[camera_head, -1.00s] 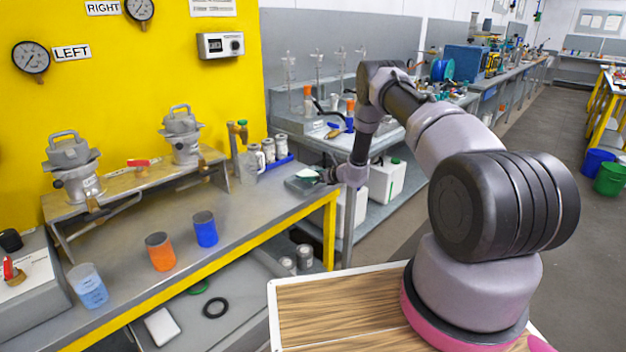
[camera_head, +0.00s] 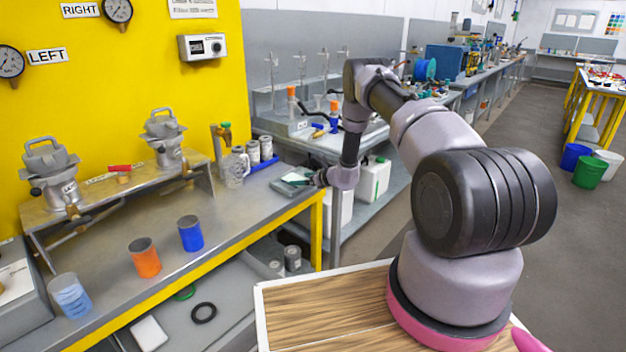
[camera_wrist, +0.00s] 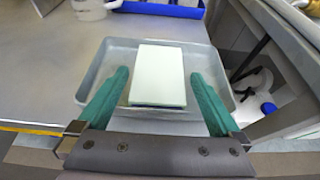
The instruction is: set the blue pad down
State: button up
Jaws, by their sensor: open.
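The pad (camera_wrist: 160,72) is a flat block with a pale top and a thin dark blue lower edge. In the wrist view it lies in a shallow grey tray (camera_wrist: 92,82). My gripper (camera_wrist: 160,76) is open, with one green finger on each side of the pad. Gaps show between the fingers and the pad's sides, and the fingers reach down into the tray area. In the head view the tray (camera_head: 286,187) is at the far right end of the steel bench, with my gripper (camera_head: 308,181) over it. The pad is small and partly hidden there.
A blue bin (camera_wrist: 160,9) with containers lies just beyond the tray. The bench (camera_head: 225,215) is bare left of the tray. A blue cup (camera_head: 190,233) and an orange cup (camera_head: 144,258) stand further left. The bench ends just right of the tray.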

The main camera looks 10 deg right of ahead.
jog(key=v, duration=0.9)
jog(key=s+a+r+n+g+y, duration=0.1)
jog(key=a+r+n, duration=0.15)
jog(key=r, duration=0.55)
jog(key=s+a+r+n+g+y, duration=0.1)
jog(key=a+r+n, duration=0.15)
jog(key=r, duration=0.45)
jog(key=s+a+r+n+g, duration=0.2)
jog(key=s+r+n, duration=0.25)
jog(key=r, duration=0.45)
jog(key=s+a+r+n+g, duration=0.25)
jog(key=s+r, duration=0.35)
jog(key=r, duration=0.3)
jog(key=s+r+n+h, duration=0.1)
jog(key=s+r+n, duration=0.2)
jog(key=s+r, duration=0.3)
jog(key=s+r+n+h, duration=0.1)
jog(key=s+r+n, duration=0.25)
jog(key=s, duration=0.55)
jog(key=s+d+r+n+t+h, duration=0.1)
jog(key=s+d+r+n+h, duration=0.1)
jog(key=s, duration=0.6)
jog(key=s+d+r+n+t+h, duration=0.2)
jog(key=s+d+n+h, duration=0.1)
jog(key=s, duration=0.6)
jog(key=d+n, duration=0.1)
jog(key=d, duration=0.1)
jog(key=shift+d+r+h, duration=0.35)
jog(key=shift+d+h, duration=0.05)
